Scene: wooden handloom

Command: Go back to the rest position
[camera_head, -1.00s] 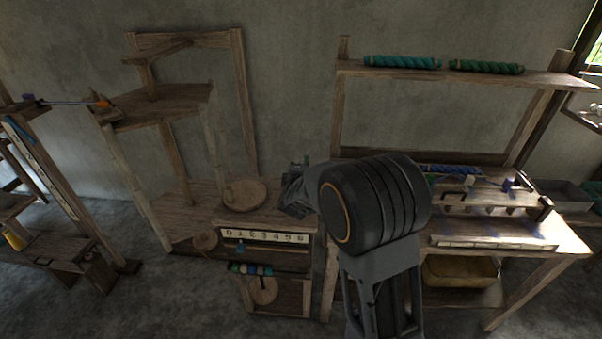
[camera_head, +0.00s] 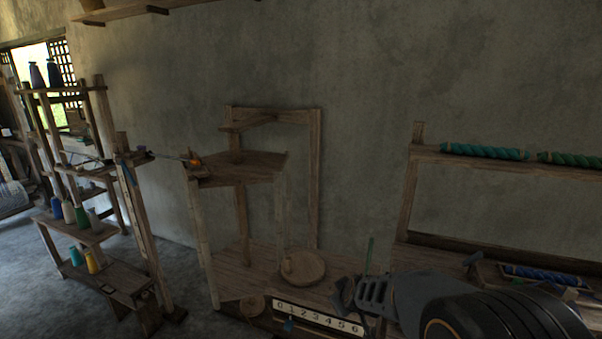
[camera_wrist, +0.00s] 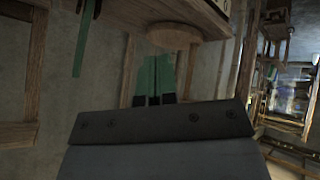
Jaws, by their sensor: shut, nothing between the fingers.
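My gripper (camera_wrist: 154,78) shows in the wrist view with its two green fingers close together and nothing between them. In the head view my dark arm reaches in from the lower right corner, and its hand end is in front of the bench, just right of a round wooden disc (camera_head: 303,266). The fingertips are hard to make out there.
A wooden stand (camera_head: 240,165) rises behind the bench. A shelf with cones of yarn (camera_head: 82,217) stands at left. Teal (camera_head: 483,151) and green (camera_head: 570,159) rolls lie on the upper right rail. A blue roll (camera_head: 545,275) lies below. Floor at left is clear.

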